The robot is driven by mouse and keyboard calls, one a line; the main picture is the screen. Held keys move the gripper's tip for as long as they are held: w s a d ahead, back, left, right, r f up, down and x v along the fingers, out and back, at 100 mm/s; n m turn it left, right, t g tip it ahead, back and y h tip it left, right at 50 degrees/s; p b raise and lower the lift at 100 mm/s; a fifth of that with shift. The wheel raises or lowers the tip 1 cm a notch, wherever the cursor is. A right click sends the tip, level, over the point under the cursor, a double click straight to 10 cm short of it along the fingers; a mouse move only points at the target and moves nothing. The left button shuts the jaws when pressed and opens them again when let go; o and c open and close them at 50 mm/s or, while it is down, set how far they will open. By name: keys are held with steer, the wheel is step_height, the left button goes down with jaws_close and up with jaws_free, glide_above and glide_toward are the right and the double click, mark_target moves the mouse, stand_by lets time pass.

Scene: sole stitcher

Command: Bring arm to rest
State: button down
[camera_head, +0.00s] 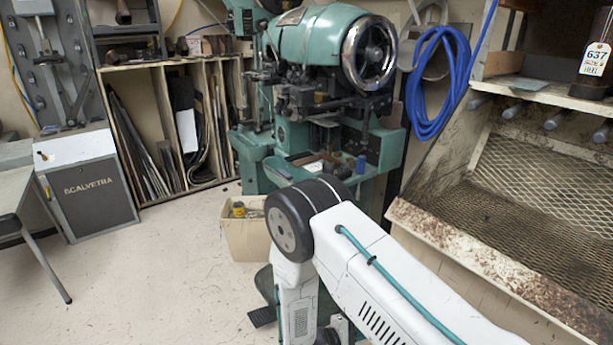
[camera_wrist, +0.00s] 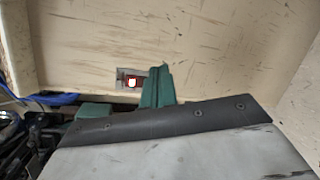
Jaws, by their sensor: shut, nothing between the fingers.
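My white arm with a black elbow joint reaches in from the lower right in the head view and bends down at the picture's middle. My gripper does not show in either view; its end lies out of sight beyond the lower edge of the head view. The green sole stitcher (camera_head: 318,45), with a chromed handwheel, stands behind the elbow. The wrist view shows a dark strip with screws (camera_wrist: 190,118) along a light grey surface (camera_wrist: 190,155) close to the camera. A green upright piece (camera_wrist: 157,88) stands behind it.
A beige bin (camera_head: 246,238) stands left of my elbow. A dirty mesh-backed bench (camera_head: 470,235) fills the right side, with a blue hose (camera_head: 432,85) hanging beside it. A grey cabinet (camera_head: 90,190) and wooden rack (camera_head: 140,160) are left. The left floor (camera_head: 150,280) is mostly clear.

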steer(key=s+d+r+m+g+y, duration=0.1)
steer(key=s+d+r+m+y, duration=0.2)
steer(key=r, duration=1.1)
steer(key=s+d+r+m+g+y, duration=0.1)
steer(key=s+d+r+m+y, duration=0.2)
steer(key=s+r+y, duration=0.4)
steer(key=s+d+r+m+g+y, duration=0.2)
steer(key=s+r+y, duration=0.3)
steer(key=s+r, duration=1)
step_height(320, 180, up, 8)
steer(key=shift+d+r+m, duration=0.1)
steer(key=shift+d+m, duration=0.7)
steer(key=shift+d, duration=0.1)
